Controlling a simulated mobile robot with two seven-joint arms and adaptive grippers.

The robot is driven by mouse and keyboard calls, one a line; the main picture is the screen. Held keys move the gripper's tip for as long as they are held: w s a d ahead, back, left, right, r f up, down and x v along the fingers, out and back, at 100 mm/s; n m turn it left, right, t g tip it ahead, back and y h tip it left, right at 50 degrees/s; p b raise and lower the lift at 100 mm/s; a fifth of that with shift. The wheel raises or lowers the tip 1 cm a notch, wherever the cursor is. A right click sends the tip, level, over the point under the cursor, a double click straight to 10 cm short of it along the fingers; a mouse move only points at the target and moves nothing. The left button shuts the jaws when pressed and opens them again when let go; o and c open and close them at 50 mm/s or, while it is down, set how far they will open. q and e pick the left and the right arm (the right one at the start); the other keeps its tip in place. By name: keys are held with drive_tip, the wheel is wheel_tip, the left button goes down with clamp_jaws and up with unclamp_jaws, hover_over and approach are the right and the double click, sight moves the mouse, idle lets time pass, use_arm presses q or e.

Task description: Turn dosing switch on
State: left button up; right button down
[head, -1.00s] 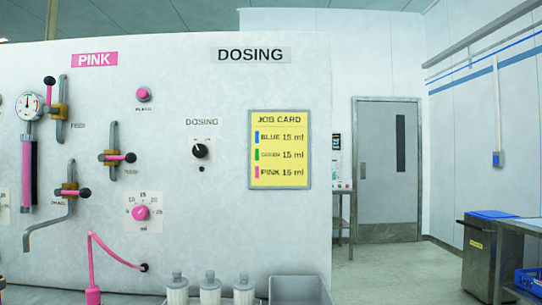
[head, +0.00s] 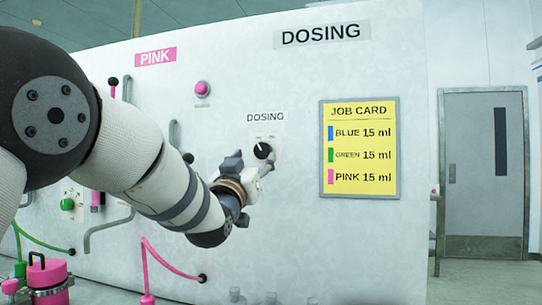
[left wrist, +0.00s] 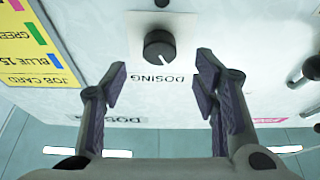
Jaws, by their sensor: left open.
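The dosing switch (head: 262,150) is a round black knob on a white plate under the small "DOSING" label on the pale panel. Its white mark points to the upper left in the head view. The knob shows upside down in the left wrist view (left wrist: 159,48), beyond the fingertips and roughly centred between them. My left gripper (head: 250,168) is just below the knob in the head view, and its fingers (left wrist: 160,82) are spread apart with nothing between them. I see no contact with the knob. My right gripper is in neither view.
A yellow job card (head: 359,148) hangs right of the knob. A pink button (head: 202,89) sits to its upper left. Pink and green hoses and a pink canister (head: 45,282) are at the lower left. A grey door (head: 484,170) stands at the far right.

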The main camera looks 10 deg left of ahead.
sight(260, 152)
use_arm(q)
drive_tip(key=x, duration=0.5)
drive_tip(key=shift+w, duration=0.2)
drive_tip(key=shift+f, duration=0.1)
drive_tip(key=c, duration=1.2)
drive_tip(key=m+h, duration=0.2)
drive_tip(key=m, duration=0.2)
drive_tip(key=m+g+h, duration=0.1)
drive_tip(key=m+h, duration=0.1)
drive_tip(key=m, duration=0.2)
drive_tip(key=shift+a, duration=0.2)
drive_tip(key=m+g+h, duration=0.1)
drive_tip(key=m, duration=0.1)
drive_tip(key=m+h, duration=0.1)
drive_tip(key=m, duration=0.2)
drive_tip(key=m+g+h, duration=0.1)
drive_tip(key=m, duration=0.2)
drive_tip(key=shift+a+g, duration=0.1)
drive_tip(key=shift+g, duration=0.2)
drive_tip(key=shift+o, duration=0.2)
drive_tip(key=shift+m, duration=0.3)
